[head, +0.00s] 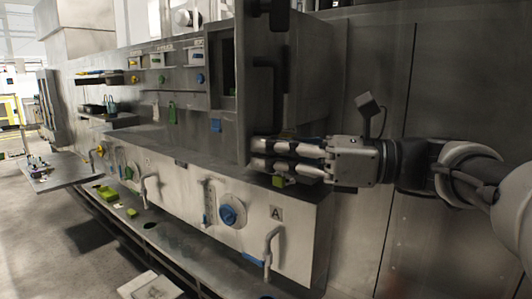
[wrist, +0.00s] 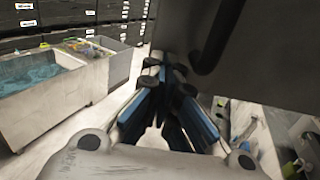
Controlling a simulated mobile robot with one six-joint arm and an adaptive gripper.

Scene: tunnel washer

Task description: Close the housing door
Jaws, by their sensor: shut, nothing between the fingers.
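The housing door (head: 254,110) is a grey metal panel with a black bar handle (head: 268,72), standing at the upper middle of the head view. A dark opening (head: 228,70) shows just left of it. In the wrist view the door (wrist: 265,50) fills the upper right, with its black handle at the top. My gripper (head: 254,153) is shut and empty, its fingers pointing left at the door's lower edge. The fingertips (wrist: 172,80) show close under the panel in the wrist view. I cannot tell whether they touch it.
Below is a white panel (head: 235,230) with a blue knob (head: 229,215) and bent handles. Shelves with small tools (head: 160,78) line the machine on the left. A side table (head: 62,178) stands further left. Grey bins (wrist: 50,95) stand left in the wrist view, with floor between.

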